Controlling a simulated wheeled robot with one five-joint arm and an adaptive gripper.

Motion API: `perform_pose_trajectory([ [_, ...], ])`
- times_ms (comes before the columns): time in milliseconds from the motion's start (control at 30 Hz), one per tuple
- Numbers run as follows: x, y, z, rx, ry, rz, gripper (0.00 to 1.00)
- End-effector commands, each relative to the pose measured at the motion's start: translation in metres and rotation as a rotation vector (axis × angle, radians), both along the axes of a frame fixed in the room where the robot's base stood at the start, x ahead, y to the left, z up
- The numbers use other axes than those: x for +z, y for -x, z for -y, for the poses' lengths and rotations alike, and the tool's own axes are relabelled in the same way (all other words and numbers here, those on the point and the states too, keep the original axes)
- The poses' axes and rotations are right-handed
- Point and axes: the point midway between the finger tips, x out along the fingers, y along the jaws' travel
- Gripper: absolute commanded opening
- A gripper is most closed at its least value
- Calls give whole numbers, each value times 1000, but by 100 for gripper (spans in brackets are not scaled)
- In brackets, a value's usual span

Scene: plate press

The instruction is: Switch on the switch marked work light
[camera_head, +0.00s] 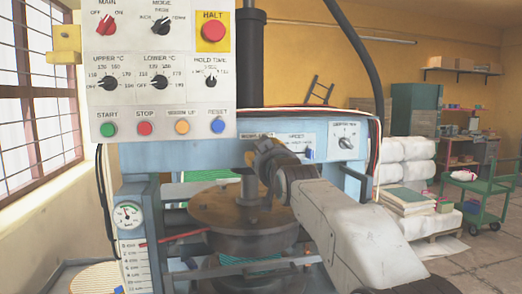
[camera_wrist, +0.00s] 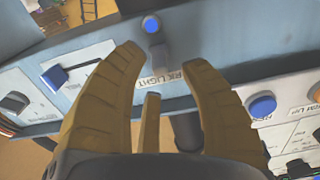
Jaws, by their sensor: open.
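The work light switch (camera_wrist: 160,58) shows in the wrist view as a small grey lever with a round blue end near the top of the picture. The label "WORK LIGHT" is partly hidden behind my fingers. In the head view my gripper covers the switch, and part of its label shows above. My gripper (camera_wrist: 163,62) is open, with one curved yellow finger on each side of the lever and a third finger lower between them. I cannot tell whether a finger touches it. In the head view my gripper (camera_head: 262,158) is at the blue front panel (camera_head: 225,150).
A blue-tipped lever (camera_head: 309,153) and a rotary knob (camera_head: 345,143) sit to the right on the panel. The button box (camera_head: 165,90) hangs close at the upper left. A round metal plate (camera_head: 215,208) lies below my gripper.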

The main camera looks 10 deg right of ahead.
Motion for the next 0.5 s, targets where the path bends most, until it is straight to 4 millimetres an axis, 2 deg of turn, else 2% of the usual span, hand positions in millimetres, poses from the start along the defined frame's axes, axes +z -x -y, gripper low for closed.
perform_pose_trajectory([
  [200,1,-20,0,0,0,-1,40],
  [500,0,-29,0,0,0,0,40],
])
